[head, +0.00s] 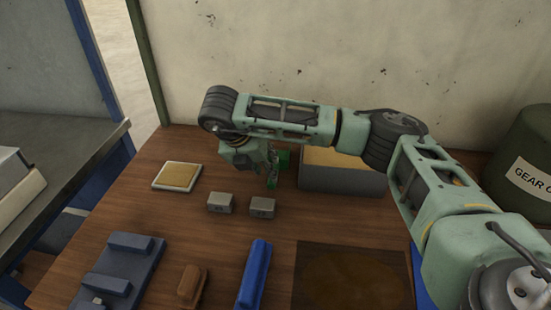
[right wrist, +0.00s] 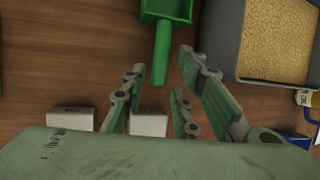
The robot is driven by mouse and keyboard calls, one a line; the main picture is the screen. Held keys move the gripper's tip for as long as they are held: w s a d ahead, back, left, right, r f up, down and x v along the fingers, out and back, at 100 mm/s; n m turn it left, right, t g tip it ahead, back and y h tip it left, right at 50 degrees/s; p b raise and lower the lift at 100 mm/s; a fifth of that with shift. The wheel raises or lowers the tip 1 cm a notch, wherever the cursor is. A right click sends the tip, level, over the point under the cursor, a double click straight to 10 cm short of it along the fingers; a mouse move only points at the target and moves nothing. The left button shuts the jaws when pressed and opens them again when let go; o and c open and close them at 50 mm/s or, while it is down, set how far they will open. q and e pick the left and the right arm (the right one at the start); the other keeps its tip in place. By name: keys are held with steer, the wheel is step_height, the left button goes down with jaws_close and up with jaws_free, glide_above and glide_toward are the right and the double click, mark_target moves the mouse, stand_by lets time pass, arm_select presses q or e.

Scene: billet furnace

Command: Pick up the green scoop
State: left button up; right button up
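The green scoop (head: 284,158) lies on the wooden table beside the grey bin, partly hidden by my right arm in the head view. In the right wrist view, the scoop (right wrist: 165,10) is at the top, its tray cut off by the frame edge and its handle pointing down toward my gripper. My right gripper (right wrist: 162,66) is open, with fingers on both sides of the handle's lower end and nothing held. In the head view, my right gripper (head: 270,178) is near the scoop. My left gripper is not in view.
A grey bin (head: 341,181) of yellow grain stands right of the scoop. Two small grey blocks (head: 221,203) (head: 262,207) lie in front. A white-edged yellow pad (head: 177,177), blue holder (head: 123,268), brown brush-like block (head: 192,286) and blue bar (head: 254,275) are on the table.

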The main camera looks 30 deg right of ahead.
mark_target(276, 165)
steer(key=p+x, duration=0.1)
steer(key=x, duration=0.2)
steer(key=shift+s+d+f+p, duration=0.1)
steer(key=shift+d+p, duration=0.15)
steer(key=shift+p, duration=0.15)
steer(key=x, duration=0.3)
steer(key=shift+a, duration=0.1)
steer(key=c, duration=0.7)
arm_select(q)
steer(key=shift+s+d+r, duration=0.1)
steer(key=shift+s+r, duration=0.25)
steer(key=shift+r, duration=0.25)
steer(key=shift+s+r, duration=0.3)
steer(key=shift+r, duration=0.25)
arm_select(e)
jaws_close()
